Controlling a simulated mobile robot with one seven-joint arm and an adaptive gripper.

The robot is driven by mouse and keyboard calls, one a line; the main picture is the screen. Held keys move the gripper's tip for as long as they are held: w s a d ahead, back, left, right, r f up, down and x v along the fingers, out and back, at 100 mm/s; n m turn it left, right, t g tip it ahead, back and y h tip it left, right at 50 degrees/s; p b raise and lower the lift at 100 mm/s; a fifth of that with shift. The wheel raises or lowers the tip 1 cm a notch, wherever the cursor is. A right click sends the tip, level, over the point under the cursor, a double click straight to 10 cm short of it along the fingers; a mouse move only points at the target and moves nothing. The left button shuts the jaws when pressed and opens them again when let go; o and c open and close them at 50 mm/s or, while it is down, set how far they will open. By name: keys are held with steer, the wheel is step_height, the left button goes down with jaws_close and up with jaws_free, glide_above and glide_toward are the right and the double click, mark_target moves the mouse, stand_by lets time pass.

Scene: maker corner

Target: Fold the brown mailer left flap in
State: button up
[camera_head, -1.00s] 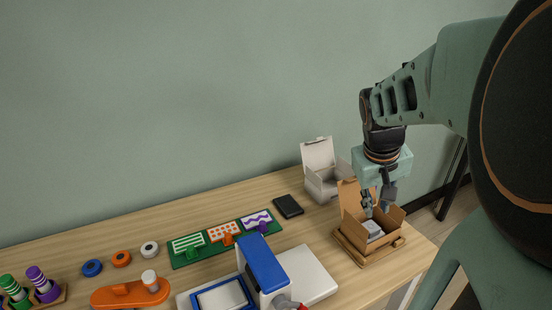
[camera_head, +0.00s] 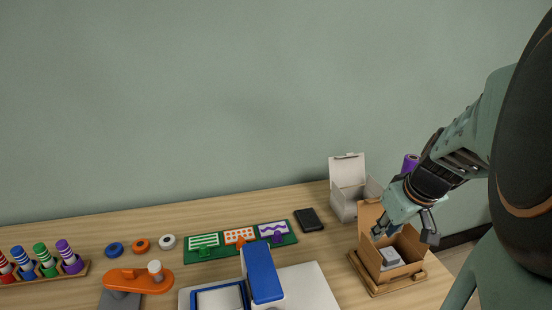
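The brown mailer (camera_head: 408,271) stands open at the right end of the table, on a wooden tray (camera_head: 374,289). A grey item (camera_head: 391,257) lies inside it. A tall brown panel (camera_head: 368,214) stands up at its back left. A brown side piece (camera_head: 370,254) shows along its left; I cannot tell whether that is the left flap or the wall. My gripper (camera_head: 405,238) is tilted above the mailer, its fingers spread and nothing between them. One finger is near the upright panel, the other over the right side. I cannot tell whether either touches. The gripper hides the mailer's back edge.
A white open box (camera_head: 349,202) stands close behind the mailer. A black flat item (camera_head: 308,220) lies left of it. A blue and white machine (camera_head: 262,272) is at the front middle. A purple item (camera_head: 410,162) shows behind my arm. Bare table lies between machine and mailer.

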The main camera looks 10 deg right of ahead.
mark_target(372, 245)
steer(key=b+x, duration=0.4)
steer(key=x, duration=0.5)
steer(key=shift+w+f, duration=0.1)
steer(key=shift+f, duration=0.15)
jaws_close()
